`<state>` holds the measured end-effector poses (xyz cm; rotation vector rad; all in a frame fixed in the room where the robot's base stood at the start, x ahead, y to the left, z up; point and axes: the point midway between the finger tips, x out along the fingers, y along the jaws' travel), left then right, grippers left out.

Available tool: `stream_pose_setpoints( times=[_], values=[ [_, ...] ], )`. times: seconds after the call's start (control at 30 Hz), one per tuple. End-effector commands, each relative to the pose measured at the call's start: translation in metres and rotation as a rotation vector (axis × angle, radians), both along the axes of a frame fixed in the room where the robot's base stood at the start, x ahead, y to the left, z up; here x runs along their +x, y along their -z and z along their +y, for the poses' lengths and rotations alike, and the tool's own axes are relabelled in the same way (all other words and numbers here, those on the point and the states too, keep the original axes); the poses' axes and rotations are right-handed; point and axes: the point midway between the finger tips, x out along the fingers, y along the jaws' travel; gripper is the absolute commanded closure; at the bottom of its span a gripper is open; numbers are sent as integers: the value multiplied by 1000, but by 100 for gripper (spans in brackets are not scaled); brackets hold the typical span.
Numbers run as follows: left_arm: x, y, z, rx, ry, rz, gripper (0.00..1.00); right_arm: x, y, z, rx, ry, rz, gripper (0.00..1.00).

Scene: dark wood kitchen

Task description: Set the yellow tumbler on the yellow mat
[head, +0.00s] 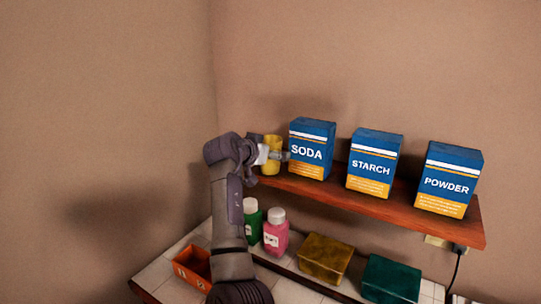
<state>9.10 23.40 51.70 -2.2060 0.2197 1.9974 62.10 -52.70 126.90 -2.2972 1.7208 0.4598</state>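The yellow tumbler (272,142) is at the left end of the wooden shelf, just left of the SODA box. My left gripper (276,156) is at the tumbler and covers its middle. Its fingers overlap the tumbler in the view, and I cannot tell whether they are closed on it. I also cannot tell whether the tumbler rests on the shelf or is held just above it. I see no flat yellow mat. My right gripper is not in view.
On the shelf (400,207) stand the SODA (312,150), STARCH (374,163) and POWDER (449,180) boxes. Below are green (252,220) and pink (275,236) bottles, mustard (325,259) and teal (390,279) blocks, and an orange bin (190,267). A cable hangs at right.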

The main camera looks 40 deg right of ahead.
Motion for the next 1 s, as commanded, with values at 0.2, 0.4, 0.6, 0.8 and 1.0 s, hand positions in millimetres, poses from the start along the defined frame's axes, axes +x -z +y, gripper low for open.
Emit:
stream_pose_setpoints(
  times=[0.2, 0.4, 0.6, 0.8, 1.0],
  values=[
    [-2, 1, 0, 1, 0, 3, 19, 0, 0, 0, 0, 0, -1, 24],
    [-5, 1, 1, 1, 0, 8, 19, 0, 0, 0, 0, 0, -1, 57],
    [-6, 1, 1, 1, 0, 10, 19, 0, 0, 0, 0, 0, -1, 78],
    [-6, 2, 1, 1, 0, 10, 19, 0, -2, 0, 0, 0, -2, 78],
    [-6, 10, 1, 1, 0, 10, 19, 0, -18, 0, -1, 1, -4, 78]
  ],
)
